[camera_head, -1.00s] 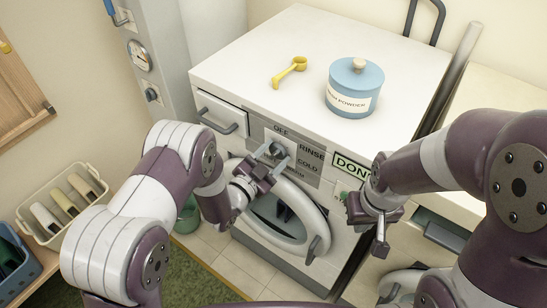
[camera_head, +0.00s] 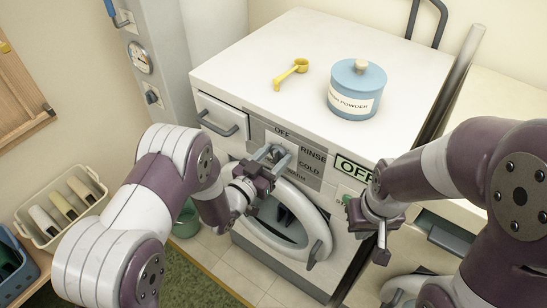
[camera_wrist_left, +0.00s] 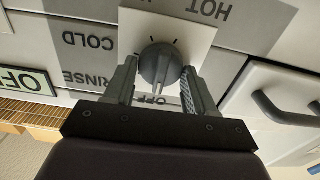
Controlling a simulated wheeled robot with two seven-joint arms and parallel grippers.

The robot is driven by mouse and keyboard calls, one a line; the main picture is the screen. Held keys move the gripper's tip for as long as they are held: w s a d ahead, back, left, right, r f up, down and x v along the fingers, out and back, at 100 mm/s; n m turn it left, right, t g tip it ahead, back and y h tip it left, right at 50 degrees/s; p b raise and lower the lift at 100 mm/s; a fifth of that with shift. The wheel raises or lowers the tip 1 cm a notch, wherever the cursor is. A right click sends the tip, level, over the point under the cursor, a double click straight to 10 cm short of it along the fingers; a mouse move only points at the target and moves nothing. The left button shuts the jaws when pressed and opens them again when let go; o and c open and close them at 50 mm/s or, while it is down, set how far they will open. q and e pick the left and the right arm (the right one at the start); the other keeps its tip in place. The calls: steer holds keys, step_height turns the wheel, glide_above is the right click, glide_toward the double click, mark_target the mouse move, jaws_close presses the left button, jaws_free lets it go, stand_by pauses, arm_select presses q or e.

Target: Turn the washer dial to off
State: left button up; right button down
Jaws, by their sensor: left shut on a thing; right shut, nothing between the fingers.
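The washer (camera_head: 236,158) has a front label panel with OFF, RINSE and COLD. The grey washer dial (camera_wrist_left: 160,64) sits on a pale square plate in the left wrist view, with its pointer toward the OFF label (camera_wrist_left: 155,99). My left gripper (camera_head: 271,157) is shut on the dial, one finger on each side of it. In the head view the fingers mostly hide the dial. The display (camera_head: 353,169) reads OFF, partly covered by my right arm. My right gripper (camera_head: 382,252) is shut and empty, in front of the washer's right side.
A blue powder jar (camera_head: 355,90) and a yellow scoop (camera_head: 291,73) stand on the washer top. The round door (camera_head: 318,225) is below the dial, and a drawer handle (camera_head: 218,125) is to its left. A cream basket (camera_head: 62,208) is at far left.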

stand_by(0.3)
arm_select(q)
steer(key=o, duration=1)
steer(key=b+v, duration=0.1)
steer(key=v, duration=1.2)
steer(key=shift+b, duration=0.4)
